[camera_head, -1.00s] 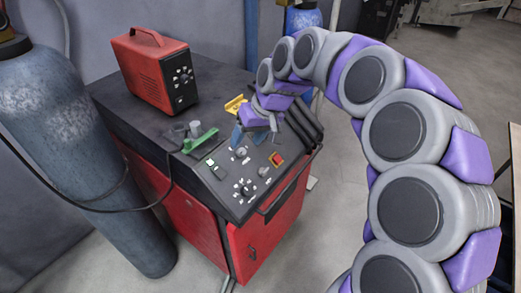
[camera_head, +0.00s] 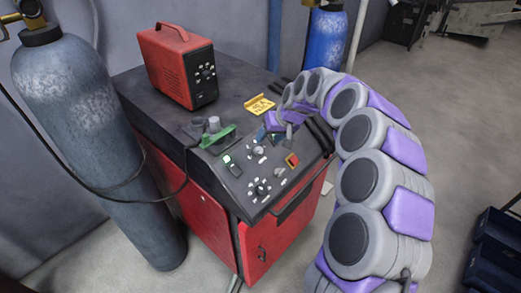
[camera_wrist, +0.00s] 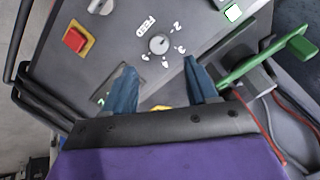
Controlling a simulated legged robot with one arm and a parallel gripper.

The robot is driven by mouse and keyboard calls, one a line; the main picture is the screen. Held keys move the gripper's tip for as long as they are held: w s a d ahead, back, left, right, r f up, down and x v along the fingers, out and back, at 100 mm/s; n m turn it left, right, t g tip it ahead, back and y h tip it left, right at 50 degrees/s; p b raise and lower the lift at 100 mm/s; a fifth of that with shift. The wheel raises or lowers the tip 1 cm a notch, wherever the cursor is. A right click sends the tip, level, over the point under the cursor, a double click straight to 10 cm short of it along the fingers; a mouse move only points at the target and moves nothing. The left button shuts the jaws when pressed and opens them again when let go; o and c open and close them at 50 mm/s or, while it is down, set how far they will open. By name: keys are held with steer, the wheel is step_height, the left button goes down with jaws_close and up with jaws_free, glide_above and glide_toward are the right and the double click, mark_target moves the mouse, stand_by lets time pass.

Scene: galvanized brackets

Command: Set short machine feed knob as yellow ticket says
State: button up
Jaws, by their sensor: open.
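The short machine is a low red cabinet (camera_head: 190,190) with a dark sloped control panel. Its feed knob (camera_wrist: 158,45) is a small grey round knob beside a FEED label, with printed numbers around it; its pointer setting is too small to tell. It also shows in the head view (camera_head: 258,150). The yellow ticket (camera_head: 259,104) lies on the cabinet top behind the panel; its writing is not clearly legible. My gripper (camera_wrist: 162,85) is open with blue fingers, empty, at the panel's upper part. The knob lies just beyond the fingertips, apart from them.
A red box-shaped unit (camera_head: 180,65) stands on the cabinet top. A green clamp (camera_head: 217,137) with a cable is left of my gripper. The panel also has a red button (camera_head: 292,160) and a larger dial (camera_head: 262,188). A blue-grey cylinder (camera_head: 85,140) stands at left.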

mark_target(260, 149)
steer(key=b+x, duration=0.1)
steer(key=x, duration=0.7)
steer(key=shift+f, duration=0.15)
steer(key=shift+c, duration=0.3)
steer(key=c, duration=1)
